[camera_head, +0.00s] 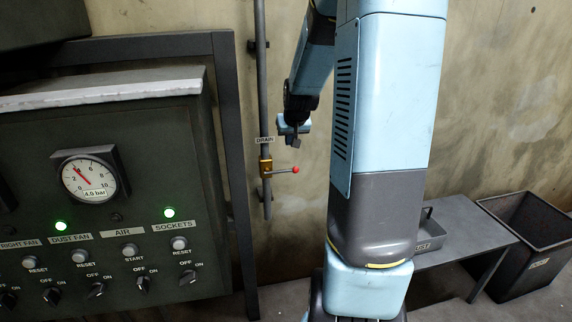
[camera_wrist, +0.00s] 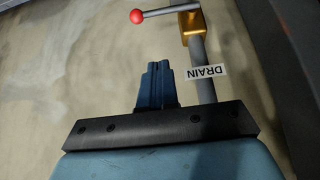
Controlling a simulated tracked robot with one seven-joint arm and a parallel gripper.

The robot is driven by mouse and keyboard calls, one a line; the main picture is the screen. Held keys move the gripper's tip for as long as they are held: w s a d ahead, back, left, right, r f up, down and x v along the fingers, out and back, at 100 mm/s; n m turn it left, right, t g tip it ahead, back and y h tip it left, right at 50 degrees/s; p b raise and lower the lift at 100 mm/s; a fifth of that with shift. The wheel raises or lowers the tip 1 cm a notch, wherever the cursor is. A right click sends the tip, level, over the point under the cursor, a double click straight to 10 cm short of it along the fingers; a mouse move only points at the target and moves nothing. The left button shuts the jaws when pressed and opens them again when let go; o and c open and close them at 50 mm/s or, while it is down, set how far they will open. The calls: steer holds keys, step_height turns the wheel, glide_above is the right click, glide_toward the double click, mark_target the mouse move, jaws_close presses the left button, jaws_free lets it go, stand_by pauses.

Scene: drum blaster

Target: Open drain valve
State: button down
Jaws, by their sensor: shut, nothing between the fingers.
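The drain valve (camera_head: 265,166) is a brass body on a vertical grey pipe, under a DRAIN label (camera_head: 265,140). Its lever with a red ball end (camera_head: 295,170) points right, across the pipe. In the wrist view the valve (camera_wrist: 192,24) is at the top, its red ball (camera_wrist: 136,16) to the left, and the label (camera_wrist: 205,72) is upside down. My gripper (camera_head: 296,140) is just above and beside the lever, apart from it. In the wrist view my gripper (camera_wrist: 158,66) has its blue fingers together, empty, pointing toward the lever.
A dark control panel (camera_head: 110,215) with a gauge (camera_head: 89,178) stands left of the pipe, its frame post (camera_head: 235,160) close by. A low bench (camera_head: 470,240) with a tray and a dark bin (camera_head: 525,240) stand at right. The wall right of the lever is bare.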

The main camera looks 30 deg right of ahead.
steer(key=shift+d+f, duration=0.1)
steer(key=shift+f, duration=0.05)
glide_above(281, 171)
steer(key=d, duration=0.2)
steer(key=f, duration=0.8)
steer(key=shift+s+f, duration=0.2)
steer(key=shift+s+a+f, duration=0.1)
steer(key=shift+s+f, duration=0.1)
steer(key=shift+f, duration=0.75)
steer(key=shift+s+a+f, duration=0.1)
steer(key=shift+s+f, duration=0.1)
steer(key=shift+f, duration=0.75)
